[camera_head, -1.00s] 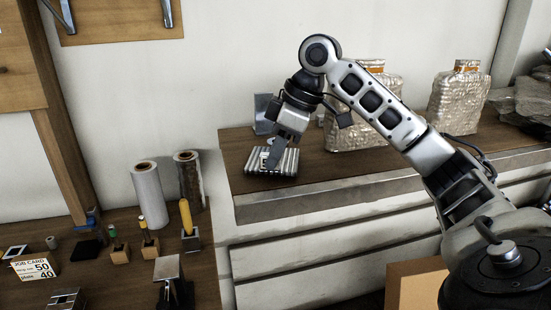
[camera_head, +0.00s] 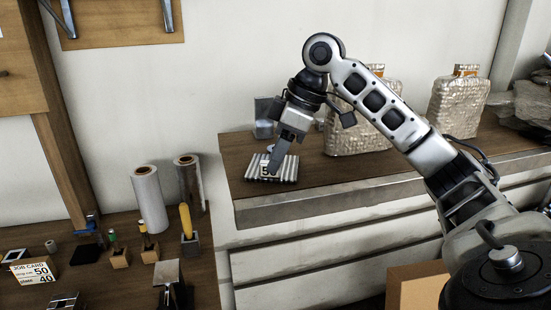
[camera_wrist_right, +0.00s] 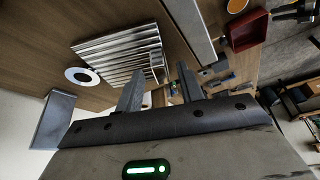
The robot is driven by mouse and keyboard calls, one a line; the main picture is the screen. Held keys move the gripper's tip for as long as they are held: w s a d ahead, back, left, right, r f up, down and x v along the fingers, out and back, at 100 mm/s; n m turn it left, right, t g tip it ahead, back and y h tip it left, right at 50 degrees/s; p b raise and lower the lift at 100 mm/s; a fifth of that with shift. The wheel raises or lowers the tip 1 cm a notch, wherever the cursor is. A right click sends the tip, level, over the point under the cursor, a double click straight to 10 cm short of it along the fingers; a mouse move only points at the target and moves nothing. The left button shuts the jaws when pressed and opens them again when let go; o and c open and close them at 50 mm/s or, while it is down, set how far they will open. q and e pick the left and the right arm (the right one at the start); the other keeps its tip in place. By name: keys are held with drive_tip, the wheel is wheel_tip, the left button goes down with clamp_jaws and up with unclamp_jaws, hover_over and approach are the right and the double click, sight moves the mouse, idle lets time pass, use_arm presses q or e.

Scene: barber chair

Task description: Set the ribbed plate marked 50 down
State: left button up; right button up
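The ribbed plate (camera_head: 288,174) lies on the wooden top of the raised counter, near its left end. Its ridges are silvery, and a pale label with a partly covered dark number faces up. It also shows in the right wrist view (camera_wrist_right: 118,48), to the left of the fingers. My right gripper (camera_head: 273,170) points down at the plate, and one finger overlaps its label in the head view. In the wrist view its two fingers (camera_wrist_right: 158,90) stand apart with no object visibly clamped between them. Whether a finger touches the plate is unclear. My left gripper is out of view.
A grey metal piece (camera_head: 263,128) stands behind the plate. Two wrapped, bottle-shaped packages (camera_head: 360,138) (camera_head: 458,105) stand to the right. The lower bench holds rolls (camera_head: 149,198), small tool blocks (camera_head: 120,258) and a job card (camera_head: 32,273). The counter's front edge (camera_head: 330,199) is close.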

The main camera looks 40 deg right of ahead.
use_arm(q)
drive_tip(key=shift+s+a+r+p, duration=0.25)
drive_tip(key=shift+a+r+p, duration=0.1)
drive_tip(key=shift+p, duration=0.75)
use_arm(e)
drive_tip(key=v, duration=1)
drive_tip(key=shift+s+r, duration=0.15)
drive_tip(key=shift+r, duration=0.05)
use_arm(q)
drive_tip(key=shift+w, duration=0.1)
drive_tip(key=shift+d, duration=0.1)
use_arm(e)
drive_tip(key=shift+s+f, duration=0.1)
